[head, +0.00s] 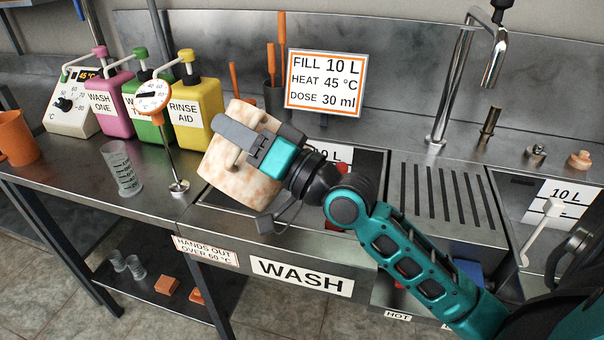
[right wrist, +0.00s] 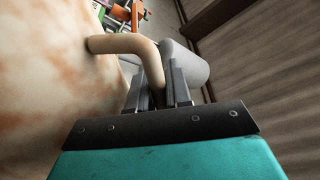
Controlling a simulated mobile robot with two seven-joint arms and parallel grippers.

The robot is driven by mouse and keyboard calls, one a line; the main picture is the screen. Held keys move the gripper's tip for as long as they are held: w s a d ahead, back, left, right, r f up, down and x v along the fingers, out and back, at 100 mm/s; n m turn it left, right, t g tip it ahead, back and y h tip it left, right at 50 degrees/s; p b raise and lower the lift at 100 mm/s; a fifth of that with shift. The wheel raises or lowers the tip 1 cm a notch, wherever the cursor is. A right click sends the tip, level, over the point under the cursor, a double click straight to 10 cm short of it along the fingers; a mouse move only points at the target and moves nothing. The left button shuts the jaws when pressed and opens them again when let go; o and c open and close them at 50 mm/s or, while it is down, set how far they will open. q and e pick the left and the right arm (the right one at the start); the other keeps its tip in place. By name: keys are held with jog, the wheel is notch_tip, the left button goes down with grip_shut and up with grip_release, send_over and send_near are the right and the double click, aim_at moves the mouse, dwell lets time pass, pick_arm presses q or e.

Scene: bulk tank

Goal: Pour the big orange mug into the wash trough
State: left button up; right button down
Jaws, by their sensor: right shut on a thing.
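A big cream mug with rusty orange blotches (head: 228,182) is held in the air at the left end of the wash trough (head: 225,213). It is tilted, and its mouth and contents cannot be seen. My right gripper (head: 238,150) is shut on its handle. In the right wrist view the fingers (right wrist: 165,88) close around the tan handle (right wrist: 128,44), with the mottled mug wall (right wrist: 55,90) on the left. The trough carries a WASH label on its front; the mug and my arm hide much of its basin. My left gripper is not in view.
A plain orange mug (head: 17,138) stands at the far left. A clear measuring beaker (head: 121,168), a dial thermometer on a stand (head: 165,130) and pump bottles, including yellow rinse aid (head: 197,110), stand left of the trough. A slotted drainboard (head: 440,200) and tap (head: 455,85) are right.

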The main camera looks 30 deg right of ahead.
pick_arm(q)
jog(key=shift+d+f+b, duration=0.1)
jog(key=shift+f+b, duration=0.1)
jog(key=shift+b, duration=0.1)
pick_arm(e)
jog(key=shift+w+d+r+m+t+h, duration=0.2)
jog(key=shift+d+r+m+t, duration=0.1)
jog(key=shift+d+m, duration=0.35)
jog(key=shift+w+d+r+m+t+h, duration=0.2)
jog(key=shift+d+r+m, duration=0.1)
jog(key=shift+d+m, duration=0.35)
pick_arm(q)
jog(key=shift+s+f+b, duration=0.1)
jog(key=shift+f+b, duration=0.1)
jog(key=shift+b, duration=0.1)
pick_arm(e)
jog(key=shift+w+d+r+m+t+h, duration=0.15)
jog(key=shift+d+m+t+h, duration=0.1)
jog(key=shift+d+m, duration=0.35)
jog(key=shift+w+d+r+m+t+h, duration=0.15)
jog(key=shift+d+m+t, duration=0.1)
jog(key=shift+d+m, duration=0.3)
jog(key=shift+d+f, duration=0.1)
jog(key=shift+f, duration=0.05)
